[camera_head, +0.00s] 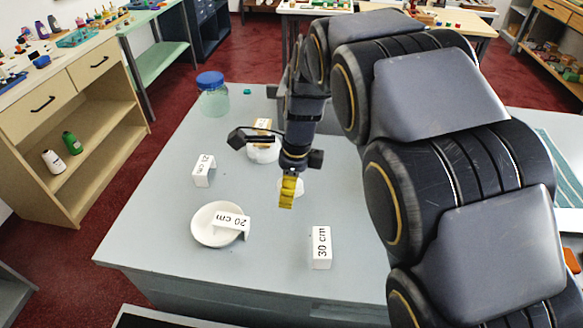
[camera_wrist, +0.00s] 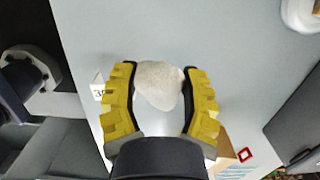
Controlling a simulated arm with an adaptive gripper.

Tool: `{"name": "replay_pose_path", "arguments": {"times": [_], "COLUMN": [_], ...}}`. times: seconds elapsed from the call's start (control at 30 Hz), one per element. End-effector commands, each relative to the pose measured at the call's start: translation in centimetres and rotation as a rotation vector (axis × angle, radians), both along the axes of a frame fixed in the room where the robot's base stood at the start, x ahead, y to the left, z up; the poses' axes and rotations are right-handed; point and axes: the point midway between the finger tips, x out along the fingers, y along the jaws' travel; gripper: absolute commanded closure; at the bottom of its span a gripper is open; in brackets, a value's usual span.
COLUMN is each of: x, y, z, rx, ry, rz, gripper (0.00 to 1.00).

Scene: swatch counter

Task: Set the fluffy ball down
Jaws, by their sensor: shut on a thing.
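The fluffy ball (camera_wrist: 158,85) is off-white and roundish. In the wrist view it sits between the two yellow fingers of my gripper (camera_wrist: 160,98), which are shut on it near their tips. In the head view my gripper (camera_head: 288,192) points down over the middle of the counter (camera_head: 260,265). The ball (camera_head: 299,187) shows only in part there, pale behind the yellow finger. I cannot tell whether its underside touches the counter.
A white plate (camera_head: 203,233) with a "20 cm" card (camera_head: 231,222) lies front left. A "21 cm" card (camera_head: 204,170) and a "30 cm" card (camera_head: 321,247) stand nearby. A blue-lidded jar (camera_head: 213,97) stands at the back. The front middle is clear.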

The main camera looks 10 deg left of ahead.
Motion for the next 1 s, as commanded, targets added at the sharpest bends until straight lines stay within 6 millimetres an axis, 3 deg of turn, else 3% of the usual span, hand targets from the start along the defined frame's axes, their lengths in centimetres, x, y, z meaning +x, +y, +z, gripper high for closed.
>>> {"name": "replay_pose_path", "arguments": {"times": [0.03,0.2,0.47,0.67,1.0], "x": [0.6,2.4,3.4,3.4,3.4], "y": [0.3,1.1,1.5,1.5,1.4], "z": [-1.2,-3.3,-4.6,-7.3,-7.7], "rx": [-0.001,-0.001,-0.001,0.0,0.0], "ry": [0.008,0.0,0.0,0.001,-0.002], "rz": [0.0,0.001,0.001,0.0,0.0], "gripper": [0.67,0.67,0.67,0.67,0.67]}}
